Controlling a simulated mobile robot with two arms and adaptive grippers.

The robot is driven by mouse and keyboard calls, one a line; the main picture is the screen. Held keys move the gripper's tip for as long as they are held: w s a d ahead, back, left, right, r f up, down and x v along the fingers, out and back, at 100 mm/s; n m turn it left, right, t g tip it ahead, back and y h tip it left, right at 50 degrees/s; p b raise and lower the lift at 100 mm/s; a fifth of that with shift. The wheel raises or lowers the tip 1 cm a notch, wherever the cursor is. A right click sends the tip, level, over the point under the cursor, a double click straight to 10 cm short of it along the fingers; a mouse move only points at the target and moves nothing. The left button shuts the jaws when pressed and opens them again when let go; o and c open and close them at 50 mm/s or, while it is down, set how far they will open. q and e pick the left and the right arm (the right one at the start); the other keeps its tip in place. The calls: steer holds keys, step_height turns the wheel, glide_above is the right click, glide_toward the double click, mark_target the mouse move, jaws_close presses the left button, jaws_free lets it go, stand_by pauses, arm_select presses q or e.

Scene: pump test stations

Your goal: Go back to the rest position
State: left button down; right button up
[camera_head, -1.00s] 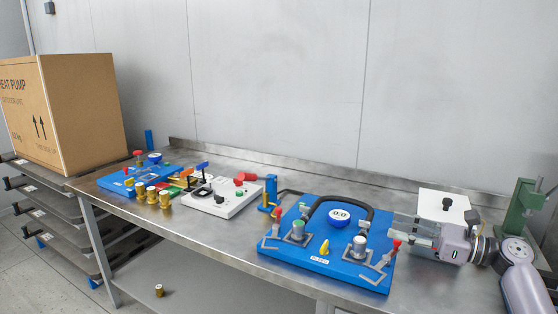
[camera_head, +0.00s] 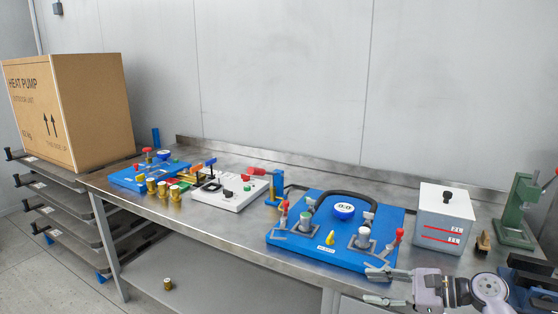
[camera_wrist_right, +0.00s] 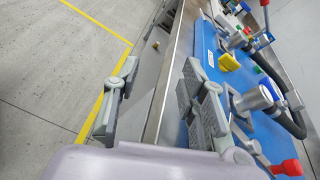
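My right gripper (camera_head: 376,286) is at the front edge of the table, just in front of the right corner of the blue pump board (camera_head: 282,244). Its two fingers are spread apart with nothing between them, as the right wrist view (camera_wrist_right: 155,100) also shows. My left gripper is not in the head view.
A white box (camera_head: 445,222) with red lines and a green press (camera_head: 517,212) stand at the right. A white station (camera_head: 228,196), a smaller blue board (camera_head: 128,178) and brass fittings (camera_head: 163,189) are at the left. A cardboard box (camera_head: 95,110) sits on a rack.

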steer(key=s+a+f+n+g+h, duration=0.25)
steer(key=s+f+n, duration=0.35)
steer(key=s+f, duration=0.35)
steer(key=s+a+f+n+g+h, duration=0.1)
steer(key=s+a+f+n+h, duration=0.4)
steer(key=s+f, duration=0.45)
steer(key=s+d+n+h, duration=0.3)
steer(key=s+n, duration=0.2)
steer(key=s, duration=0.2)
steer(key=s+d+n+h, duration=0.25)
steer(key=s+n, duration=0.25)
steer(key=s, duration=0.3)
step_height(320, 180, down, 25)
steer(key=s+g+p, duration=0.1)
steer(key=s+p, duration=0.1)
steer(key=p, duration=0.1)
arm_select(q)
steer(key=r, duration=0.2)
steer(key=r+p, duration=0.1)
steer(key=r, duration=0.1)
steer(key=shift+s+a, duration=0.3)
arm_select(e)
steer(key=s+d+f+g, duration=0.1)
steer(key=s+d+f, duration=0.2)
steer(key=s+f, duration=0.9)
steer(key=s, duration=0.4)
steer(key=shift+f, duration=0.3)
